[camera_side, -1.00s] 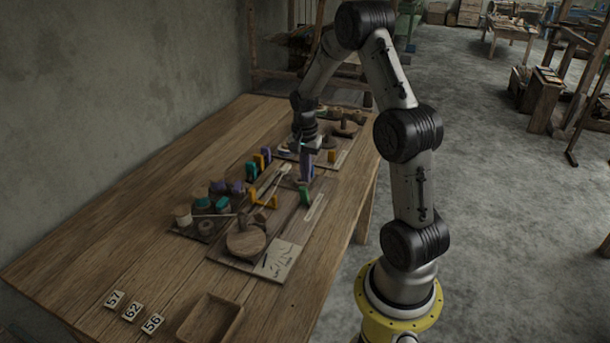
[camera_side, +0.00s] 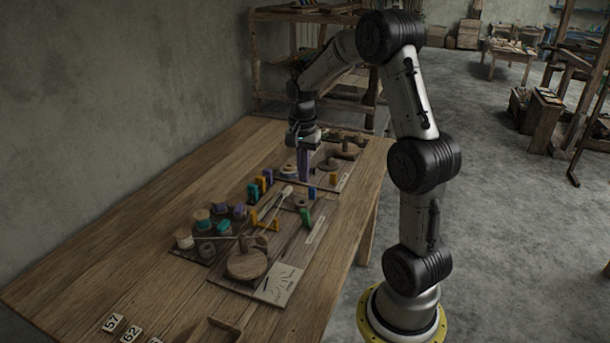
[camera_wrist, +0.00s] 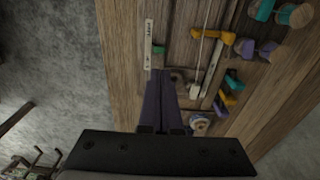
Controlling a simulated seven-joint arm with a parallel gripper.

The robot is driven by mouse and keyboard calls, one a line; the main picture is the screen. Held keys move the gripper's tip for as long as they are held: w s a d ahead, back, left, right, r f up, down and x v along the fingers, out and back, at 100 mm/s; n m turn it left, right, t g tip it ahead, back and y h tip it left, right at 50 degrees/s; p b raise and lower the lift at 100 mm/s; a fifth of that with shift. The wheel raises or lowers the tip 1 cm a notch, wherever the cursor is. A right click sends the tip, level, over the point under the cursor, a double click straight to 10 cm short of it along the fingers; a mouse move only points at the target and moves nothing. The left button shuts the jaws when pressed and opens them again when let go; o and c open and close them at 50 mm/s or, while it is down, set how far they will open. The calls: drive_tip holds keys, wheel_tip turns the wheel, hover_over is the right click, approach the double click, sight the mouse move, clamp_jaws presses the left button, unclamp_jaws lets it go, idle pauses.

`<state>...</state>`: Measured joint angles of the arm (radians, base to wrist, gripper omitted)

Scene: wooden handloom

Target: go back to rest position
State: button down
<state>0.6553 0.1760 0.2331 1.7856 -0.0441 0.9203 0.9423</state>
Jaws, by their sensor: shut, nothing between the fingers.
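My gripper (camera_side: 305,165) hangs pointing down over the far part of the table, near the back board. Its purple fingers are together with nothing between them. In the wrist view the shut fingers (camera_wrist: 166,78) show above the dark gripper body, with the boards behind them. Whether the fingertips touch anything below cannot be told.
The wooden table (camera_side: 140,210) holds a board with a round wooden disc (camera_side: 247,264), several spools (camera_side: 203,215), coloured blocks (camera_side: 253,193) and a pale-headed stick (camera_side: 286,190). Number tiles (camera_side: 114,322) and a wooden tray (camera_side: 211,331) are at the near edge. A shelf (camera_side: 290,60) stands behind.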

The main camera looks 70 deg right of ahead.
idle(0.3)
drive_tip(key=s+a+r+n+t, duration=0.2)
drive_tip(key=a+r+n+t, duration=0.3)
drive_tip(key=a+r, duration=0.95)
drive_tip(key=s+a+f+n, duration=0.4)
drive_tip(key=s+a+n, duration=0.6)
drive_tip(key=s+n, duration=0.2)
drive_tip(key=shift+f+n+t+y, duration=0.3)
drive_tip(key=shift+f+n, duration=0.05)
drive_tip(key=shift+n, duration=0.15)
